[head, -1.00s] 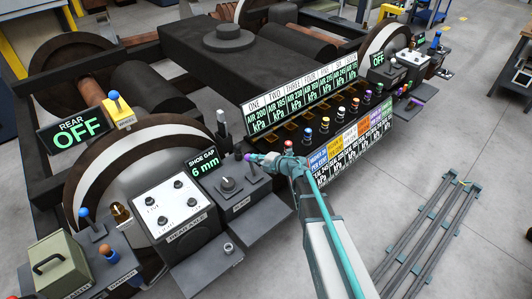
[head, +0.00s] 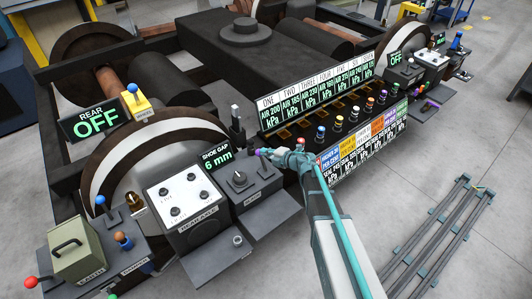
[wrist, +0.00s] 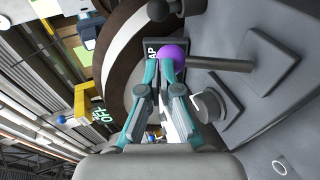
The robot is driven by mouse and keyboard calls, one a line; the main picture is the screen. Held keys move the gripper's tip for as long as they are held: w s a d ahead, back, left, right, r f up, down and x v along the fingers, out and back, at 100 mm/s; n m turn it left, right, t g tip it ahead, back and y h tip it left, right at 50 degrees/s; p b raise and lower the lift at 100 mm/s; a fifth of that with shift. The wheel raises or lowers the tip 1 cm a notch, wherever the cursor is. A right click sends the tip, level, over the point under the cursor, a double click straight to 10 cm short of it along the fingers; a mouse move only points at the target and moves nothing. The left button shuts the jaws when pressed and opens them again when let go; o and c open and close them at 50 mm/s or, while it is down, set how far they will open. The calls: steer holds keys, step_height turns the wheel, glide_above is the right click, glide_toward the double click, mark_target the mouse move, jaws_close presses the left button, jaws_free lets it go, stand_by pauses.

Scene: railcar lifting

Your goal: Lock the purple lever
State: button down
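The purple lever has a round purple ball (wrist: 173,53) on a grey rod that runs right in the wrist view. In the head view its purple ball (head: 258,152) shows beside the shoe gap console (head: 252,190). My gripper (wrist: 159,68) is at the ball, with its two fingertips close together. One fingertip overlaps the ball's lower edge in the wrist view. I cannot tell whether the fingers clasp the ball or only touch it. In the head view my gripper (head: 268,153) reaches the ball from the right.
The shoe gap display (head: 217,158) reads 6 mm. A dark control knob (wrist: 210,105) is close to my right finger. The rear display (head: 90,118) reads OFF. A row of coloured knobs and pressure displays (head: 318,95) stands right of my gripper. Floor rails (head: 435,240) lie at right.

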steer(key=shift+w+r, duration=0.1)
steer(key=r+v, duration=0.2)
steer(key=v, duration=1.1)
steer(key=shift+a+r, duration=0.15)
steer(key=shift+r, duration=0.3)
steer(key=shift+w, duration=0.15)
